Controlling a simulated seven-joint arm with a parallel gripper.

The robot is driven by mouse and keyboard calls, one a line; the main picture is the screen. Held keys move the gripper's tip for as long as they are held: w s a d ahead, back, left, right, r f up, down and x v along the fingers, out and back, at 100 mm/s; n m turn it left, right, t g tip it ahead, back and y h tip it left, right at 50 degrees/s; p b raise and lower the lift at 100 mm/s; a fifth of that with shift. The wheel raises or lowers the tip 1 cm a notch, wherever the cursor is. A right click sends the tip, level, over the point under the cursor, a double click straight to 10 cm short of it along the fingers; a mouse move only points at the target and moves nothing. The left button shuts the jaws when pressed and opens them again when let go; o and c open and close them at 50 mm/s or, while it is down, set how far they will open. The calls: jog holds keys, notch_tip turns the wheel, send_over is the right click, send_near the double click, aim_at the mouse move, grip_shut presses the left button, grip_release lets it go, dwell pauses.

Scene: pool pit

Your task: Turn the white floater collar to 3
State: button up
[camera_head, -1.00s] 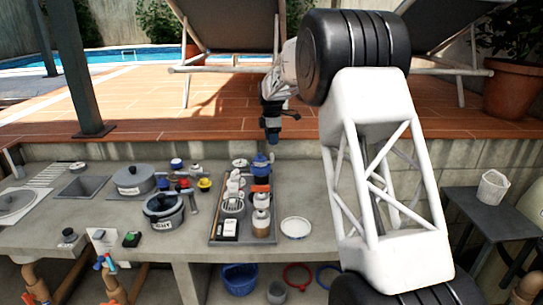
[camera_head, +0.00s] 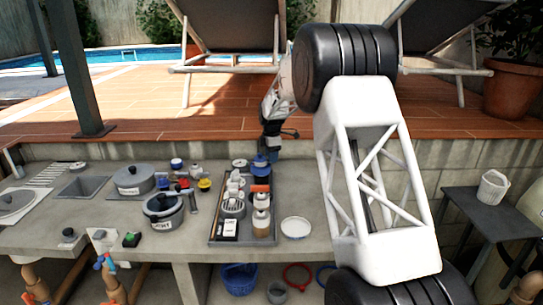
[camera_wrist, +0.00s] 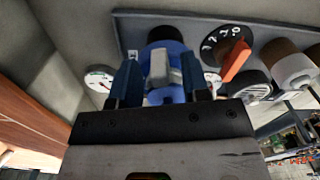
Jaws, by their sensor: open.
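My gripper (camera_head: 270,152) is at the back right corner of the dark tray, over a blue device (camera_head: 260,168). In the wrist view my open gripper (camera_wrist: 162,88) has one finger on each side of this blue device (camera_wrist: 178,92), with a pale grey block between them. Contact cannot be made out. Pale marked surfaces show beyond the left finger (camera_wrist: 98,77) and right finger (camera_wrist: 213,82); whether they are one collar is unclear. I cannot read a setting or surely identify the white floater collar.
A black dial (camera_wrist: 222,40) with white marks and an orange handle (camera_wrist: 236,62) sits close to the right finger. The dark tray (camera_head: 215,232) holds several jars and devices. A grey pot (camera_head: 163,208) and a white plate (camera_head: 296,228) stand either side.

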grip_shut()
jog(key=shift+s+m, duration=0.1)
jog(key=shift+m, duration=0.2)
jog(key=shift+s+a+m, duration=0.3)
jog(key=shift+s+m, duration=0.5)
jog(key=shift+m, duration=1.35)
jog(key=shift+s+a+m, duration=0.3)
jog(key=shift+s+m, duration=0.45)
jog(key=shift+m, duration=1.45)
jog(key=shift+s+a+m, duration=0.3)
jog(key=shift+s+m, duration=0.5)
jog(key=shift+m, duration=1.35)
